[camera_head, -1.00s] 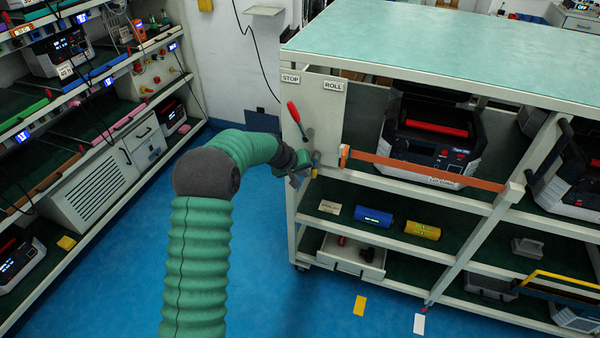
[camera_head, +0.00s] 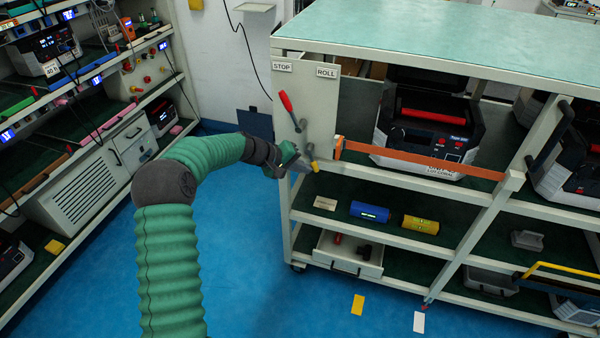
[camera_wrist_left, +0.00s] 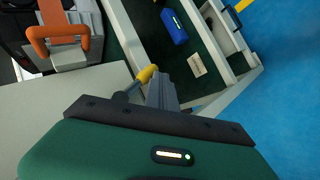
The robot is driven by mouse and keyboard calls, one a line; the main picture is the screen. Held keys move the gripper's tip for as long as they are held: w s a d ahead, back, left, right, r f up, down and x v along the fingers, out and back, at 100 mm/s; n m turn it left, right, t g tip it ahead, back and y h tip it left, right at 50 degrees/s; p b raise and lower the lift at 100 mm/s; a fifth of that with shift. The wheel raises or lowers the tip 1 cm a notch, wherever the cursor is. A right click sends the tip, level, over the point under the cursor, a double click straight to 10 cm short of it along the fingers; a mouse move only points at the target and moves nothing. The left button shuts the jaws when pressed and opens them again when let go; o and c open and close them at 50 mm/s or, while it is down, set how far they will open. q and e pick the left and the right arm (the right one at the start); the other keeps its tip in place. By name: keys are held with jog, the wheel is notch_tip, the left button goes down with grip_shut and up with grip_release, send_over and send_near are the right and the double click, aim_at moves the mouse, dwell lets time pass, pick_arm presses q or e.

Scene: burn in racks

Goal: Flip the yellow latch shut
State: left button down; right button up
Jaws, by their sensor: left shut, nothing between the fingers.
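The yellow latch (camera_head: 314,166) is a small yellow-tipped lever on the pale end panel of the rack, below the red-handled lever (camera_head: 286,101). In the left wrist view the yellow tip (camera_wrist_left: 147,74) sits on a dark stem that slants up from the panel edge. My left gripper (camera_head: 303,164) is shut and empty, right beside the latch. In the left wrist view its closed fingers (camera_wrist_left: 160,85) lie just right of the yellow tip; I cannot tell whether they touch it. The latch's base is partly hidden by the gripper. My right gripper is not in view.
An orange bar (camera_head: 420,160) crosses the rack's front before a black-and-grey unit (camera_head: 428,125). STOP (camera_head: 282,67) and ROLL (camera_head: 327,72) labels are on the panel. Blue (camera_head: 370,211) and yellow (camera_head: 420,225) cylinders lie on the shelf below. Blue floor (camera_head: 240,260) is open on the left.

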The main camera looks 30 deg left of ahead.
pick_arm(q)
jog(key=d+n+t+h+b, duration=0.1)
jog(key=h, duration=0.1)
jog(key=d+n+t+h+b, duration=0.1)
jog(key=h, duration=0.1)
jog(key=shift+w+d+r, duration=0.1)
jog(key=shift+w+r, duration=0.05)
jog(key=shift+w, duration=0.15)
jog(key=shift+r, duration=0.1)
jog(key=shift+r+p, duration=0.35)
jog(key=shift+r, duration=0.4)
